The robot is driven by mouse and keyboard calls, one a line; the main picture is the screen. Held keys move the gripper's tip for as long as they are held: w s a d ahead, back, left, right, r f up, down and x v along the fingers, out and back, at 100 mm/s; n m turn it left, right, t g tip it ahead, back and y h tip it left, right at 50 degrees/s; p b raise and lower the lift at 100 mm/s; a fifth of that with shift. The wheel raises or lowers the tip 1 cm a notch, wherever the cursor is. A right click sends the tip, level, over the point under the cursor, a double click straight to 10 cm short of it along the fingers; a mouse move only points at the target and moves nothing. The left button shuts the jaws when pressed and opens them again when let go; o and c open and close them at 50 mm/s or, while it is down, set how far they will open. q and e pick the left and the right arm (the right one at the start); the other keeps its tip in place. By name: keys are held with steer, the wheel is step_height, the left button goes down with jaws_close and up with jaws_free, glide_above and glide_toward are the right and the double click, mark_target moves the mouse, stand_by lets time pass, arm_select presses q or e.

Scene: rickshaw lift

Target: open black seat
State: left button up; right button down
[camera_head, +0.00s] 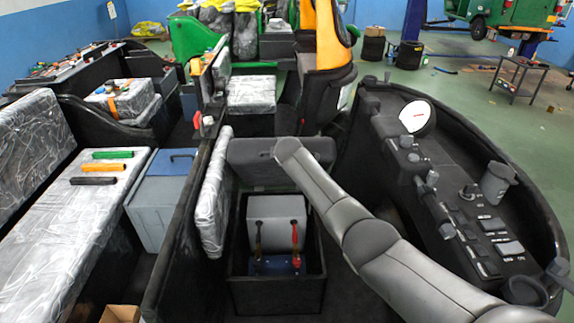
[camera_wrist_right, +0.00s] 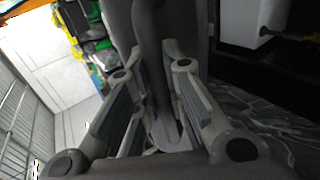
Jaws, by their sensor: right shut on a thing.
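The black seat (camera_head: 248,152) stands tipped up at the back of an open black box (camera_head: 276,294) in the head view. Inside the box are a grey block (camera_head: 276,210), a blue part (camera_head: 276,266) and red and dark connectors. My right arm reaches in from the lower right to the seat's top edge, where its gripper is not clearly seen. In the right wrist view my right gripper (camera_wrist_right: 152,70) has its fingers on either side of a dark grey edge (camera_wrist_right: 148,30), which looks like part of the seat. My left gripper is not in view.
A dashboard (camera_head: 470,200) with levers and switches curves along the right. A plastic-wrapped backrest (camera_head: 212,195) stands left of the box. Further left, a wrapped bench (camera_head: 60,240) carries green, orange and black grips.

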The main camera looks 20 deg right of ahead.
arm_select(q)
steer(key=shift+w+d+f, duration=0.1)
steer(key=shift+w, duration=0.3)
arm_select(e)
steer(key=shift+w+d+r, duration=0.15)
steer(key=shift+w+r, duration=0.35)
steer(key=shift+w, duration=0.15)
steer(key=c, duration=1.5)
jaws_free()
steer(key=shift+r, duration=0.1)
steer(key=shift+s, duration=0.1)
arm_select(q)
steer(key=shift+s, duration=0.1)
arm_select(e)
steer(key=shift+v, duration=6)
